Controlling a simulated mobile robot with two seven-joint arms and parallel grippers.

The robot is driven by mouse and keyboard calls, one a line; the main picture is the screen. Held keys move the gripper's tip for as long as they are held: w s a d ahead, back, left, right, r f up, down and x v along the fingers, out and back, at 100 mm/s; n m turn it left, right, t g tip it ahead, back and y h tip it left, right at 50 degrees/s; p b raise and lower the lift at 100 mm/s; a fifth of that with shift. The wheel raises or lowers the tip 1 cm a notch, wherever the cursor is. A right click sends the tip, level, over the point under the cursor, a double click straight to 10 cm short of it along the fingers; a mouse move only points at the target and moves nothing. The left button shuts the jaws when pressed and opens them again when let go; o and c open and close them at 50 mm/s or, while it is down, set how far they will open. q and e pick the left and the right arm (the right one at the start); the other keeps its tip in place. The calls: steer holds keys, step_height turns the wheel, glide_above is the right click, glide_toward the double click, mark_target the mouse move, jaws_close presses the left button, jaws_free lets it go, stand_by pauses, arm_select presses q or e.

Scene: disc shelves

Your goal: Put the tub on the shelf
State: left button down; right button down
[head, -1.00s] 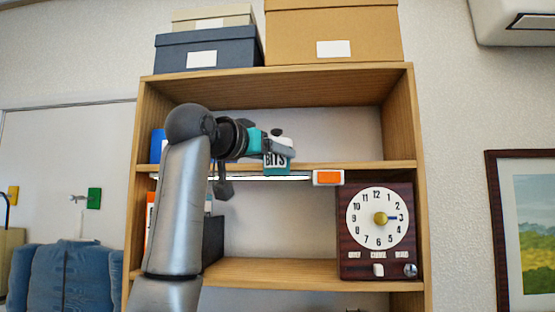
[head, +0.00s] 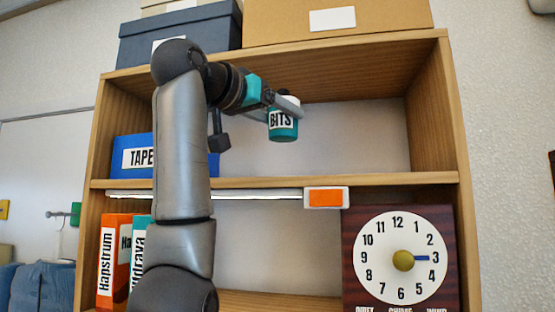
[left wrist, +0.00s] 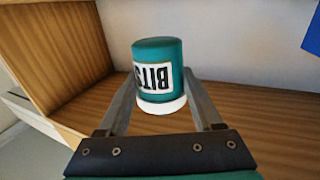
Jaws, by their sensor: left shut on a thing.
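The tub (head: 283,124) is teal with a white top and a white "BITS" label. It is upright in the head view, in front of the shelf's upper opening. My left gripper (head: 284,104) is shut on it, and the tub hangs clear above the board of the wooden shelf (head: 400,180). In the left wrist view the tub (left wrist: 158,62) shows upside down between the two fingers of my left gripper (left wrist: 160,98). I cannot tell how far it is inside the opening. My right gripper is not in view.
A blue "TAPE" box (head: 138,152) stands at the left of the upper compartment; the right is bare. Below are binders (head: 112,255), a clock panel (head: 401,258) and an under-shelf strip with an orange end (head: 325,197). Storage boxes (head: 340,20) stand on top.

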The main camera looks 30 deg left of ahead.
mark_target(276, 133)
arm_select(q)
step_height(276, 133, down, 2)
steer(key=shift+w+f, duration=0.1)
steer(key=shift+f, duration=0.75)
steer(key=shift+w+f, duration=0.1)
steer(key=shift+f, duration=1.5)
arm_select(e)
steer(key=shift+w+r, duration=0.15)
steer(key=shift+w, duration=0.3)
arm_select(q)
steer(key=shift+f, duration=0.25)
steer(key=shift+c, duration=0.2)
jaws_free()
steer(key=shift+r, duration=0.15)
